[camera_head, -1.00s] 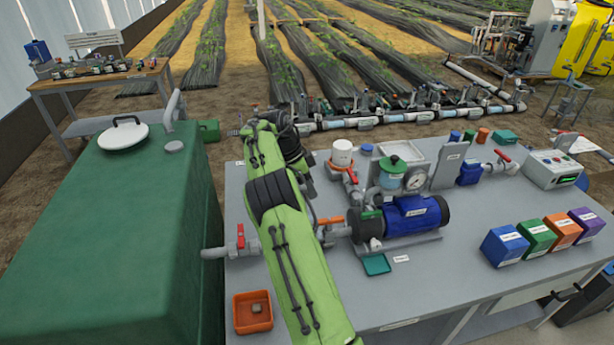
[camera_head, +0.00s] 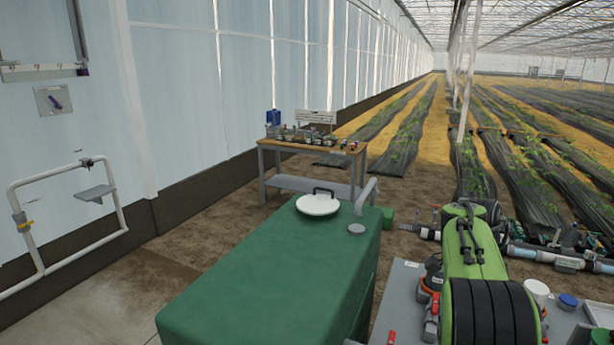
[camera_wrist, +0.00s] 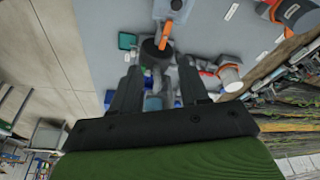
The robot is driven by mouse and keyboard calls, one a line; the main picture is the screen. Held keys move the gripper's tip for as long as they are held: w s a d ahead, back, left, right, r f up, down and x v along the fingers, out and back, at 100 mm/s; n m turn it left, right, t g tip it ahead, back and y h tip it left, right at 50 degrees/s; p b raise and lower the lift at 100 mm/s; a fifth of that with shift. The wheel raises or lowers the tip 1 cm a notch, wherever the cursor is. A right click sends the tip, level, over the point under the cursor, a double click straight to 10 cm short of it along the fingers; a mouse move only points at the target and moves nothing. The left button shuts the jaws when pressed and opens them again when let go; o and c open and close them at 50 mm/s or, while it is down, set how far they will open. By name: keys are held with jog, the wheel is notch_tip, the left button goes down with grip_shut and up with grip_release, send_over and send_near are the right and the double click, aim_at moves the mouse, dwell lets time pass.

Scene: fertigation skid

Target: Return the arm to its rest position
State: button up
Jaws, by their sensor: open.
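My gripper (camera_wrist: 158,66) is in the wrist view, with two dark fingers apart and nothing between them that I can see held. It is over the grey bench (camera_wrist: 105,22), with pipe fittings and blue parts behind the fingers. In the head view my green arm with its black bands stands at the lower right, above the bench (camera_head: 402,285). The gripper itself cannot be made out in the head view.
A green tank (camera_head: 270,270) with a white lid (camera_head: 318,204) fills the lower middle. A wooden table (camera_head: 318,150) stands behind it. An orange-handled valve (camera_wrist: 166,45) and a teal tray (camera_wrist: 127,40) are near the fingers. Bare floor lies at left.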

jog(key=s+a+r+n+t+y, duration=0.1)
jog(key=s+a+r+n+t, duration=0.15)
jog(key=s+a+n, duration=0.35)
jog(key=s+a+r+n+t, duration=0.1)
jog(key=s+a+r+n, duration=0.3)
jog(key=a, duration=0.3)
jog(key=s+a+f+n+t+y, duration=0.1)
jog(key=s+a+f+n, duration=0.1)
jog(key=s+a+n, duration=0.2)
jog(key=s+a+f+n+t+y, duration=0.1)
jog(key=s+a+n, duration=0.4)
jog(key=s, duration=0.6)
jog(key=shift+a+f, duration=0.9)
jog(key=shift+a, duration=0.1)
jog(key=shift+t, duration=0.25)
